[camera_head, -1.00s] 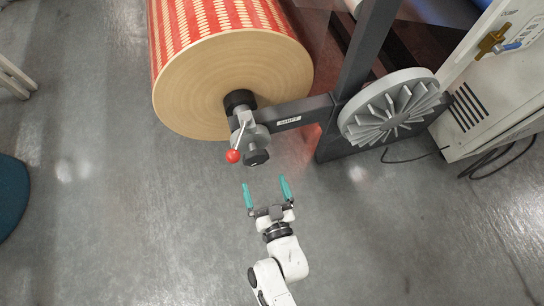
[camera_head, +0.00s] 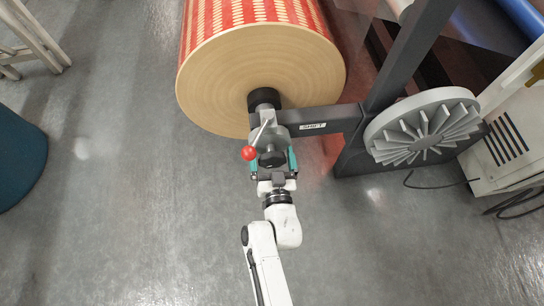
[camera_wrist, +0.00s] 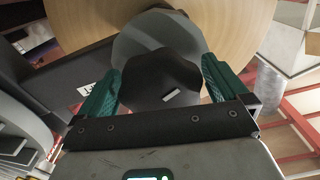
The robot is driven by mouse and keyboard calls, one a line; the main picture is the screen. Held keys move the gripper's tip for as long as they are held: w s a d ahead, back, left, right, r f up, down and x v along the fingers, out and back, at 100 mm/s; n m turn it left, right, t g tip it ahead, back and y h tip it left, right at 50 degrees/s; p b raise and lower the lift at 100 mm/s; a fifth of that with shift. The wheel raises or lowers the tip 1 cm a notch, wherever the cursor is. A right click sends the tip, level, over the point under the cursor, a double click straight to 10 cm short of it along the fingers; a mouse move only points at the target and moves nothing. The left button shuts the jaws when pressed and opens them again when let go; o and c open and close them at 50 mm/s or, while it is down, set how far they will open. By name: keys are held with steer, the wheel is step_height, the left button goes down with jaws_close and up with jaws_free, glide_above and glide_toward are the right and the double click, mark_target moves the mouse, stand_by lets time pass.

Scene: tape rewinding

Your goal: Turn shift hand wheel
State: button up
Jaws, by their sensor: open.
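The shift hand wheel is a small dark lobed knob (camera_head: 271,158) at the near end of the grey shaft holder, in front of the roll. In the wrist view the dark knob (camera_wrist: 160,78) fills the middle, with a grey round part (camera_wrist: 158,32) behind it. My gripper (camera_head: 272,160) is open around the knob, with one teal finger on each side. In the wrist view, gaps show between the knob and both teal fingers. A lever with a red ball (camera_head: 249,153) sticks out just left of the knob.
The large red-patterned roll (camera_head: 262,70) is behind the knob. A dark arm labelled SHIFT (camera_head: 318,127) runs right to a frame with a big grey finned wheel (camera_head: 422,128). A white cabinet (camera_head: 505,150) stands at the far right.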

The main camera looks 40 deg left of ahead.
steer(key=c, duration=0.9)
steer(key=shift+m, duration=1)
steer(key=o, duration=0.9)
steer(key=p+v, duration=0.3)
steer(key=v, duration=0.7)
steer(key=shift+s+d, duration=0.25)
steer(key=shift+s, duration=0.05)
